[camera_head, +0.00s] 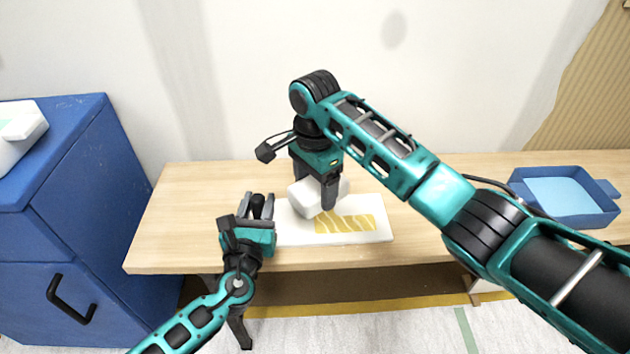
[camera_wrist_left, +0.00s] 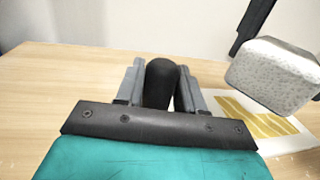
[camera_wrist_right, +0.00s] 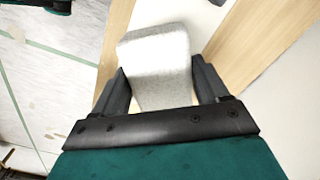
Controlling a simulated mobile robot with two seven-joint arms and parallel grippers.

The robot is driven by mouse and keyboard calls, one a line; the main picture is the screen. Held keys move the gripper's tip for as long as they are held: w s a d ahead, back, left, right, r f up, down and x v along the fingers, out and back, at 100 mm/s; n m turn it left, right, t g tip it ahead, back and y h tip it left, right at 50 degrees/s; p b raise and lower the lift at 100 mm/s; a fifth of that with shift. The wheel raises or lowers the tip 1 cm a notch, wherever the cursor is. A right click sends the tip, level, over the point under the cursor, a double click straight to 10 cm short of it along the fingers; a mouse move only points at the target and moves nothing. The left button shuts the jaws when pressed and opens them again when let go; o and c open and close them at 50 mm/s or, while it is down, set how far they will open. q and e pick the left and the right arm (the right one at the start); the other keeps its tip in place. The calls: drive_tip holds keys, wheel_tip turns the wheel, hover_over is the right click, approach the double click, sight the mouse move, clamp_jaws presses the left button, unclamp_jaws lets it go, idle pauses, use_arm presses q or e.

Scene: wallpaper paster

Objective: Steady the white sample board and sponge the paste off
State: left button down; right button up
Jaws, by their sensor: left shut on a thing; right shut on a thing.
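The white sample board (camera_head: 384,232) lies flat on the table and carries a yellow paste patch (camera_head: 350,224) with pale streaks; both also show in the left wrist view. My left gripper (camera_head: 258,202) is at the board's left end, shut on a black rounded handle (camera_wrist_left: 161,82). Whether the handle joins the board is hidden. My right gripper (camera_head: 314,190) is shut on a pale speckled sponge (camera_wrist_right: 160,68). The sponge is over the board's left part, beside the paste; it looks raised in the left wrist view (camera_wrist_left: 272,75). Contact with the board cannot be told for sure.
A blue tray (camera_head: 604,212) with a light blue inside stands on the table (camera_head: 440,180) at the right. A blue cabinet (camera_head: 60,225) with a white container (camera_head: 22,133) on top is at the left. Table left of the board is clear.

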use_arm(q)
drive_tip(key=shift+s+f, duration=0.1)
drive_tip(key=shift+f, duration=0.2)
use_arm(e)
drive_tip(key=f, duration=0.4)
drive_tip(key=d+f, duration=0.1)
drive_tip(key=f, duration=0.1)
drive_tip(key=shift+f, duration=0.4)
drive_tip(key=d, duration=1.1)
drive_tip(key=shift+w, duration=0.1)
drive_tip(key=a, duration=1.2)
drive_tip(key=shift+a+r, duration=0.15)
drive_tip(key=shift+a, duration=0.1)
drive_tip(key=r, duration=0.8)
drive_tip(key=shift+d, duration=0.25)
drive_tip(key=o, duration=0.5)
drive_tip(key=shift+c, duration=0.2)
drive_tip(key=c, duration=0.5)
